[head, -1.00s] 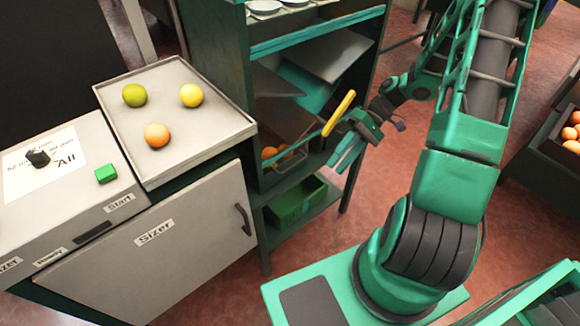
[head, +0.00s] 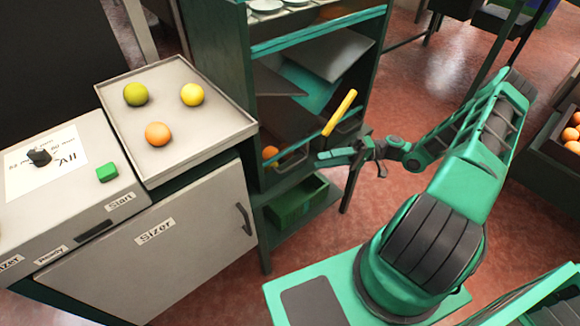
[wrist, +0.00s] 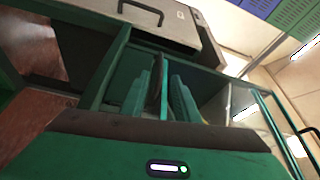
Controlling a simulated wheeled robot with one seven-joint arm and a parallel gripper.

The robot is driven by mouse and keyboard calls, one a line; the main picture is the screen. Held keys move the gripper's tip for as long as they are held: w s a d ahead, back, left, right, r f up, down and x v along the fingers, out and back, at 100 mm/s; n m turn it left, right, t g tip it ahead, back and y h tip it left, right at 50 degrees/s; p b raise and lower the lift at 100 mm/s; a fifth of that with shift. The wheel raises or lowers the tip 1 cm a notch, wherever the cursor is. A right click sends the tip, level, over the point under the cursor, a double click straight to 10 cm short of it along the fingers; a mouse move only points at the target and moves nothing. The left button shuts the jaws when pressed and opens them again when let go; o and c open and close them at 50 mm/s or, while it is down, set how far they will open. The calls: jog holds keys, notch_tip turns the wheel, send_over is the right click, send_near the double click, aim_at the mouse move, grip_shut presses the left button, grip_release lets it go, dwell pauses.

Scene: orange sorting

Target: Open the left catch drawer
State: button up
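The sorting rack (head: 325,75) stands in the middle of the head view. Low in it, a dark catch drawer (head: 290,164) at the left holds an orange (head: 270,152). Another dark drawer (head: 347,128) sits to its right, partly behind a yellow bar (head: 340,112). My gripper (head: 322,158) is in front of the rack, low at the right end of the left drawer, fingers pointing left. In the wrist view its teal fingers (wrist: 165,100) stand apart, with a thin dark strip between them. I cannot tell whether that strip is a drawer part or whether they touch it.
The sizer cabinet (head: 150,240) is at the left, with a tray (head: 205,135) of three fruits on top and a green start button (head: 107,172). A green bin (head: 297,203) sits on the rack's bottom shelf. Crates of oranges (head: 560,150) stand at the right.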

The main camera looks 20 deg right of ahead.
aim_at(294, 165)
jog(key=a, duration=1)
jog(key=shift+w+a+r, duration=0.25)
jog(key=shift+w+r, duration=0.05)
jog(key=shift+r, duration=0.1)
